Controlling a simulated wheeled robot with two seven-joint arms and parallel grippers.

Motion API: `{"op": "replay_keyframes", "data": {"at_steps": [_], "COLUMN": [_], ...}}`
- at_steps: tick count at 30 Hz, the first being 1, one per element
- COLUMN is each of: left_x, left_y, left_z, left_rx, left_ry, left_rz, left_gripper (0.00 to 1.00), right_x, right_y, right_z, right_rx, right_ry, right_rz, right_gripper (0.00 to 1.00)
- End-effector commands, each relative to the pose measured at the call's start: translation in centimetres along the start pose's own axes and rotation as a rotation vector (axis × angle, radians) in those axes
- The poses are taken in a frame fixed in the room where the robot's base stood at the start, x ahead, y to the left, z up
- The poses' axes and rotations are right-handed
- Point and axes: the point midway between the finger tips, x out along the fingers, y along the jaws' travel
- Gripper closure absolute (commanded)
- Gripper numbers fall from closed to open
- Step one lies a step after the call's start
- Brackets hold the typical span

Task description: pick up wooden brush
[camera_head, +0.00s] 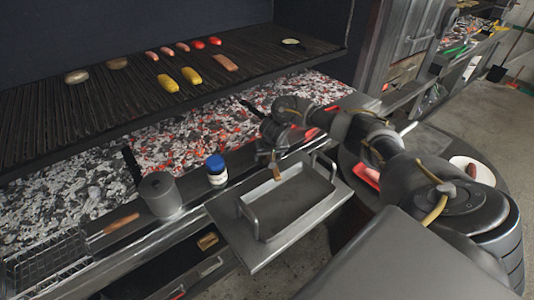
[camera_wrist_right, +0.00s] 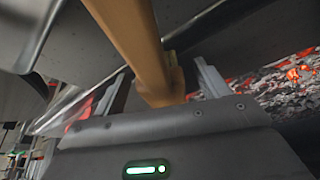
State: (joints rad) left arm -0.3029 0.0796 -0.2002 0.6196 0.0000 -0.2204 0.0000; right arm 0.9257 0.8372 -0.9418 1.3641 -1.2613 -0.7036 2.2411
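The wooden brush (camera_head: 276,172) shows in the head view as a short brown piece just below my right gripper (camera_head: 274,152), over the back left of the metal tray (camera_head: 300,228). In the right wrist view its tan handle (camera_wrist_right: 138,45) runs down from the top between the two fingers of my right gripper (camera_wrist_right: 162,78). The fingers stand apart, with gaps visible beside the handle, so the gripper looks open around it. The brush's far end is hidden. My left gripper is not in view.
A blue-capped jar (camera_head: 216,170) and a grey pot (camera_head: 160,194) stand left of the tray. A wire grill basket (camera_head: 50,265) lies at lower left. Hot coals (camera_head: 200,140) lie behind, under the grill grate (camera_head: 120,95) with food. A white plate (camera_head: 468,163) is at right.

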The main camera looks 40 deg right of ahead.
Motion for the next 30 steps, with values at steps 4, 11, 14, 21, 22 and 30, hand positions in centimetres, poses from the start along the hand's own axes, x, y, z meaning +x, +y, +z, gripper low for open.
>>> {"op": "replay_keyframes", "data": {"at_steps": [4, 11, 14, 21, 22, 30], "left_x": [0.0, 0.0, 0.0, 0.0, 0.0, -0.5], "left_y": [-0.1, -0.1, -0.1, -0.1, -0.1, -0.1], "left_z": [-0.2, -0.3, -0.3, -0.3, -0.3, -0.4], "left_rx": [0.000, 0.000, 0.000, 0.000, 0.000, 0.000], "left_ry": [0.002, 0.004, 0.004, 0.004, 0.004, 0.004], "left_rz": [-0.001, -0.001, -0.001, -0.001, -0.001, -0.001], "left_gripper": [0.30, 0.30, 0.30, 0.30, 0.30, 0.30], "right_x": [0.0, 0.0, -0.1, -0.3, -0.4, -3.8], "right_y": [0.0, 0.0, 0.0, 0.0, 0.0, 0.1], "right_z": [0.0, 0.0, -0.1, -0.2, -0.2, -1.2], "right_rx": [0.000, 0.000, 0.001, 0.001, 0.001, -0.003], "right_ry": [0.000, 0.000, 0.001, 0.002, 0.002, 0.003], "right_rz": [0.000, 0.000, -0.001, -0.001, -0.002, -0.002], "right_gripper": [0.45, 0.75, 0.84, 0.84, 0.84, 0.84]}}
